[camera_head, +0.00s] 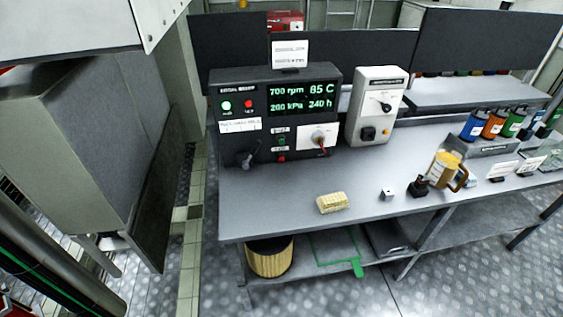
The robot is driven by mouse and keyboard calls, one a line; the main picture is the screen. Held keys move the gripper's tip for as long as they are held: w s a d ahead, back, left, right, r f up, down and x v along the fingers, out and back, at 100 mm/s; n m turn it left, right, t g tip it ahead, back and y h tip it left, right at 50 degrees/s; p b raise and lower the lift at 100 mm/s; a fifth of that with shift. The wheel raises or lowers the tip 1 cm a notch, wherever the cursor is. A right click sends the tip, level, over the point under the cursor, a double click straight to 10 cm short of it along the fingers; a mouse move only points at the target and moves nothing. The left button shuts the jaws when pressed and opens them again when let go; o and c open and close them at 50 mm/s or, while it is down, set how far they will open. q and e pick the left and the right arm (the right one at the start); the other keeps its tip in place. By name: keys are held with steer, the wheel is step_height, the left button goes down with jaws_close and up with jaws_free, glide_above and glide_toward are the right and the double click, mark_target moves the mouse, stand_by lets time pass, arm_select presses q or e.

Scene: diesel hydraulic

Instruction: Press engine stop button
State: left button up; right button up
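A dark control panel (255,140) stands at the back left of the grey workbench (290,205). Its green display (301,97) reads 700 rpm, 85 C, 200 kPa and 240 h. Lower down are a small red control (281,157) and a red-handled switch on a white plate (318,138). Neither of my grippers shows in the head view.
A grey box with a knob (377,105) stands right of the panel. A yellowish block (332,202), a small white cube (387,194) and a yellow mug (444,169) sit on the bench. Coloured canisters (493,124) stand at right.

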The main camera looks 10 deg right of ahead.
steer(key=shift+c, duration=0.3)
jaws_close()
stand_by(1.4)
